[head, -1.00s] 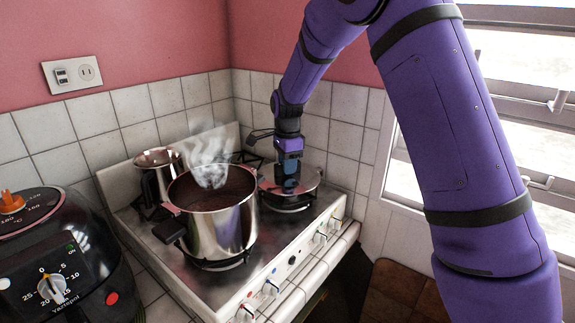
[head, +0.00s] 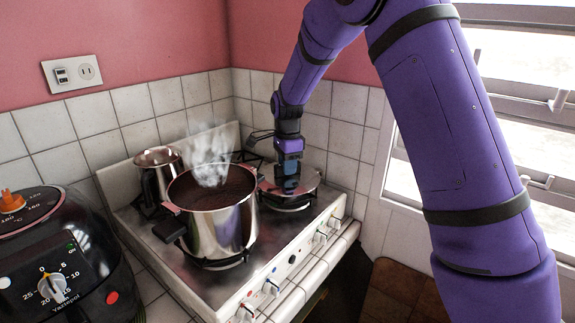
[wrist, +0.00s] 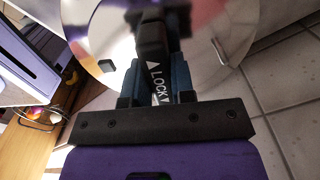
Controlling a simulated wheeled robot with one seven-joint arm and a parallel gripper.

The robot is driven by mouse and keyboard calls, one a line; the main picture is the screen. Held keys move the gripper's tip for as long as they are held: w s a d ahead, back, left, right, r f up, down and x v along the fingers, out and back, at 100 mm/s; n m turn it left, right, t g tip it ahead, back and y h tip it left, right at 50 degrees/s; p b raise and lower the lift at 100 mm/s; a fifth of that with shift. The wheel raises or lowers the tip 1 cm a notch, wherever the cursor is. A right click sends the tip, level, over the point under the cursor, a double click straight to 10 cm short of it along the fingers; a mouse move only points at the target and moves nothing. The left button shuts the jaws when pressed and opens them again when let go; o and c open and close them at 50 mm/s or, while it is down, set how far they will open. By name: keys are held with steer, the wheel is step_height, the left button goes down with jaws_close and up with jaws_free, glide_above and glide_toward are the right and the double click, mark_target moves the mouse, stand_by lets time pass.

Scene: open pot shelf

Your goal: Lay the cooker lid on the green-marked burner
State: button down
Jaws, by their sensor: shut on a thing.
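The cooker lid (head: 308,179) is a shiny metal disc over the right-hand burner (head: 290,208) of the stove. Whether it rests on that burner or hovers just above it, I cannot tell. In the wrist view the lid (wrist: 225,28) fills the top, with a black handle marked LOCK. My gripper (head: 288,186) is above the lid, its blue fingers shut on the handle. The fingers also show in the wrist view (wrist: 155,82). The lid hides most of this burner, and I cannot clearly make out a green mark on it.
A steaming open pot (head: 220,225) stands on the front burner, close left of the lid. A metal jug (head: 157,175) stands behind it. A black air fryer (head: 60,260) is at left. The tiled wall (head: 345,140) is close behind the lid. Knobs (head: 270,288) line the stove front.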

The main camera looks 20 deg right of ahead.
steer(key=shift+f, duration=0.15)
steer(key=c, duration=0.9)
jaws_free()
step_height(320, 180, up, 11)
steer(key=shift+f, duration=0.1)
